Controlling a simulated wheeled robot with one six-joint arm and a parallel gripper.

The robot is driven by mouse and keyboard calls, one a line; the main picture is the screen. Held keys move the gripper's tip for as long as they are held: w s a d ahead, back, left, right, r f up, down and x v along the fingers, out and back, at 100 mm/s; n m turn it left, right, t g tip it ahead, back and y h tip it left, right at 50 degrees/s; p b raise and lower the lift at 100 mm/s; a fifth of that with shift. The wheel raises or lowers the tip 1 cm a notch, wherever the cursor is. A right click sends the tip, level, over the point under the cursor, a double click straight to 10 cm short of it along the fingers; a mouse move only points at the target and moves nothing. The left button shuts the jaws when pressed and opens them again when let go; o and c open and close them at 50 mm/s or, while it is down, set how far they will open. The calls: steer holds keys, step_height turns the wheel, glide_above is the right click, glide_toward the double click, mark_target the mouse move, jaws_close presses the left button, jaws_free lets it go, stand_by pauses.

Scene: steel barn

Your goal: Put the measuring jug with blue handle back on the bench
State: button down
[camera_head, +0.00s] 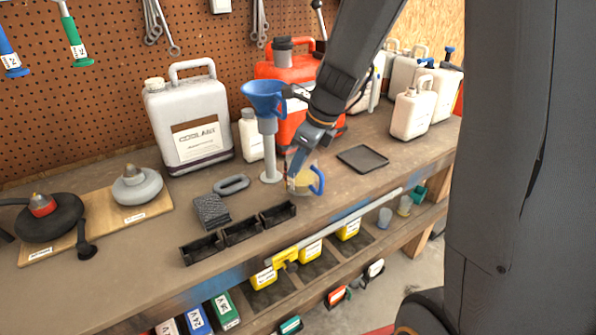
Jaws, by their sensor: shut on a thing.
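The measuring jug with blue handle (306,180) is a small clear jug with yellowish contents or tint. It appears upright at the bench (345,195), right of the blue funnel on its stand. Its blue handle faces right. My gripper (297,177) reaches down from above and is shut on the jug at its left side. The gripper hides part of the jug's rim and wall. I cannot tell whether the jug's base touches the bench top.
A blue funnel on a grey stand (268,150) is close left of the jug. A flat black tray (362,158) lies to the right. Black bins (242,232) line the front edge. A coolant canister (190,120), red can (283,70) and white jugs (412,112) stand behind.

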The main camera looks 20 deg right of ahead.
mark_target(321, 181)
steer(key=shift+f, duration=1.1)
steer(key=c, duration=1.9)
jaws_free()
steer(key=shift+f, duration=0.1)
steer(key=shift+o, duration=0.2)
steer(key=v, duration=1.1)
steer(key=s+f+n+g+h, duration=0.1)
steer(key=s+f+n, duration=0.4)
steer(key=n, duration=0.8)
steer(key=s+f+n+g+h, duration=0.1)
steer(key=s+f+n+h, duration=0.1)
steer(key=s+f+n, duration=0.4)
steer(key=shift+s+a+n, duration=0.15)
steer(key=shift+s+n, duration=1.55)
steer(key=shift+n, duration=2)
